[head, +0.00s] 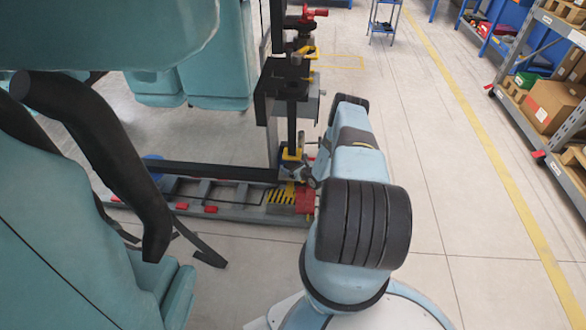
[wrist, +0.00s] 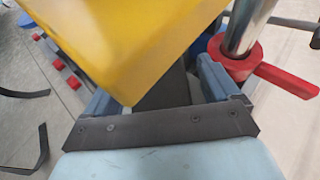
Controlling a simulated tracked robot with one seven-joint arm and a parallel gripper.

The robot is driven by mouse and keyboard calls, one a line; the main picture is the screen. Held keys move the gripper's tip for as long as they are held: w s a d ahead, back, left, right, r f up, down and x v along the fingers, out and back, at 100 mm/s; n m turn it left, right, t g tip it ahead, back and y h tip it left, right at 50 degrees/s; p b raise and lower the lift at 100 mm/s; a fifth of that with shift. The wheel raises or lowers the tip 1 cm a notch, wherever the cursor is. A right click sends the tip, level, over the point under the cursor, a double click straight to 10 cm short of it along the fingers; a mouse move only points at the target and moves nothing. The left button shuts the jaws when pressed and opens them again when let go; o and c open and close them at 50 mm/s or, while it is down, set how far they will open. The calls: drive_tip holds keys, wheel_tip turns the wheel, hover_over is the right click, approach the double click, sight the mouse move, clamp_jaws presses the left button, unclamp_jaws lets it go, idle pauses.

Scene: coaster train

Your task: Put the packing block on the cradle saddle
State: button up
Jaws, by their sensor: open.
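My gripper (wrist: 158,92) is open in the wrist view, its two blue-grey fingers apart on either side of a dark bar. A large yellow piece (wrist: 130,40) fills the top of that view, close to the camera and partly covering the left finger. In the head view my gripper (head: 311,174) is small and partly hidden by my arm, beside a small yellow piece (head: 291,154) on the dark upright stand. I cannot tell whether either yellow piece is the packing block or part of the cradle. I cannot clearly pick out the saddle.
A grey rail base (head: 225,197) with red blocks and yellow-black stripes lies on the floor. A red handle (wrist: 285,78) on a metal post (wrist: 248,25) is close to my right finger. Teal train seats (head: 70,260) crowd the left; shelves (head: 550,100) stand right.

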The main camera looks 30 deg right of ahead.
drive_tip(key=v, duration=1.2)
